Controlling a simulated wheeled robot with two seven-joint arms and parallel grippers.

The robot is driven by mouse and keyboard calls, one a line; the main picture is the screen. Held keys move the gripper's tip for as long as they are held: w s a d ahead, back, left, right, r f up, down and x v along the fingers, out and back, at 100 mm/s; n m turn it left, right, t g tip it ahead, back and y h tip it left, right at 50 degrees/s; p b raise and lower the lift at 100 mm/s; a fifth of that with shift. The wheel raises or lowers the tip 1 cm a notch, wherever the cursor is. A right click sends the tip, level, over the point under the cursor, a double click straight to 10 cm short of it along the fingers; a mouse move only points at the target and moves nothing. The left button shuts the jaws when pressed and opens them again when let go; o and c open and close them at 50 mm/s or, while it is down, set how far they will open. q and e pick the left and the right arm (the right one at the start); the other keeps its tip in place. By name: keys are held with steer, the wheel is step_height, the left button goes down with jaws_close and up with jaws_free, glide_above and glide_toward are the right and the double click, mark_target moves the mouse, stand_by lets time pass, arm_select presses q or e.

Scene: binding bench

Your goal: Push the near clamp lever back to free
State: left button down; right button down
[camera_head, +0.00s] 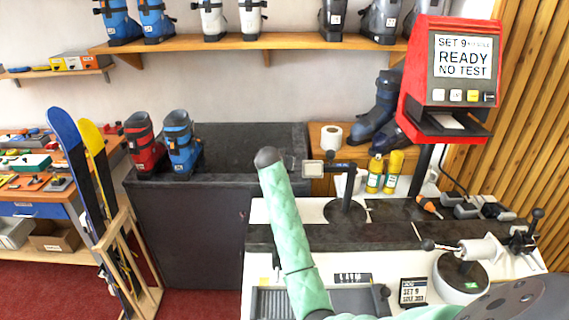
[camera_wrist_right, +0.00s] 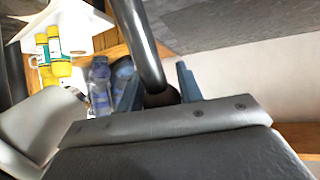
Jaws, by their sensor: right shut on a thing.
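My right gripper (camera_head: 330,168) is at the end of the mint-green arm, above the back of the bench. In the right wrist view, its blue-grey fingers (camera_wrist_right: 158,88) are shut on a dark rounded bar (camera_wrist_right: 140,35) that ends between them. This looks like the upright black lever (camera_head: 348,186) rising from a round dark base (camera_head: 345,211) in the head view. Its exact contact is small there. Another lever with a black knob (camera_head: 428,245) sits at a white clamp-like fixture (camera_head: 482,250) further right, apart from the gripper. My left gripper is out of view.
Yellow bottles (camera_head: 375,172) stand behind the lever, beside a paper roll (camera_head: 331,136) and boots on a wooden box. A red display unit (camera_head: 455,70) reads READY NO TEST. An orange-handled tool (camera_head: 429,206) lies at right. A dark counter (camera_head: 245,150) is at left.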

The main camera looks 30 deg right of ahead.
steer(key=shift+w+d+f, duration=0.15)
steer(key=c, duration=1.5)
jaws_free()
steer(key=o, duration=0.6)
steer(key=shift+r, duration=0.2)
steer(key=shift+c, duration=0.2)
steer(key=shift+f, duration=0.3)
steer(key=shift+a, duration=0.2)
steer(key=shift+s+a+r+b, duration=0.15)
steer(key=shift+s+a+b, duration=0.05)
steer(key=shift+s+b, duration=0.15)
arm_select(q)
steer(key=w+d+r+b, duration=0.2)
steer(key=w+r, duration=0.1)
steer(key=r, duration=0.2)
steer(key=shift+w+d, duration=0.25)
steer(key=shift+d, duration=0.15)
arm_select(e)
steer(key=v, duration=0.7)
steer(key=shift+r, duration=0.2)
